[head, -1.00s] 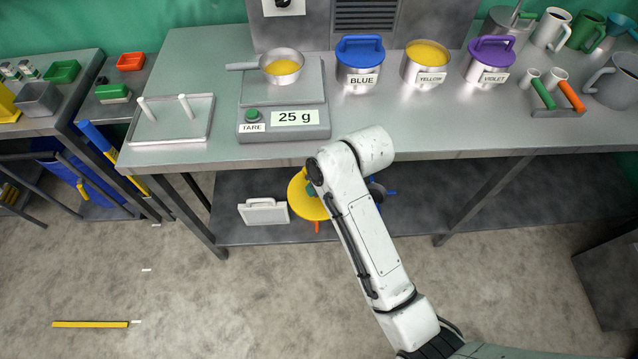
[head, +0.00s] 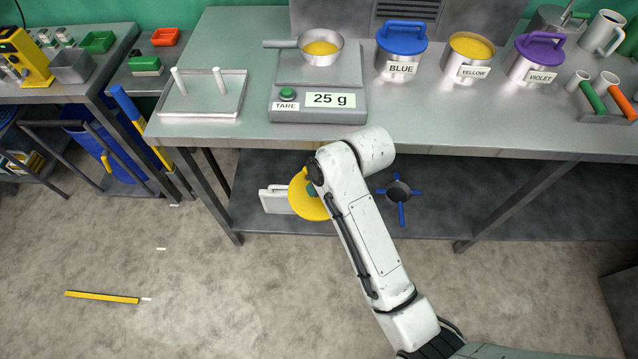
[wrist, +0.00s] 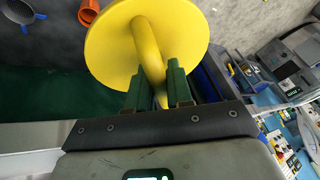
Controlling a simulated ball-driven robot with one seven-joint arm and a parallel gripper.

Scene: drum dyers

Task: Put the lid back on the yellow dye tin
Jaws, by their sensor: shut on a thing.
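The yellow lid (head: 307,203) shows beside my arm in the head view, in front of the bench's lower shelf. In the wrist view the lid (wrist: 112,45) is a yellow disc with a bar handle. My gripper (wrist: 158,85) is shut on that handle with its green fingers; in the head view my arm hides most of it. The yellow dye tin (head: 470,60), labelled YELLOW, stands uncovered on the bench with yellow dye inside. It stands between the lidded blue tin (head: 400,50) and the lidded violet tin (head: 535,62). The lid is apart from the tin, lower and to its left.
A scale (head: 318,108) reading 25 g bears a small pan (head: 322,47) of yellow powder. A tray with two pegs (head: 200,108) is left of it. Scoops with green and orange handles (head: 606,108) lie at right. The bench front edge (head: 430,150) lies behind my arm.

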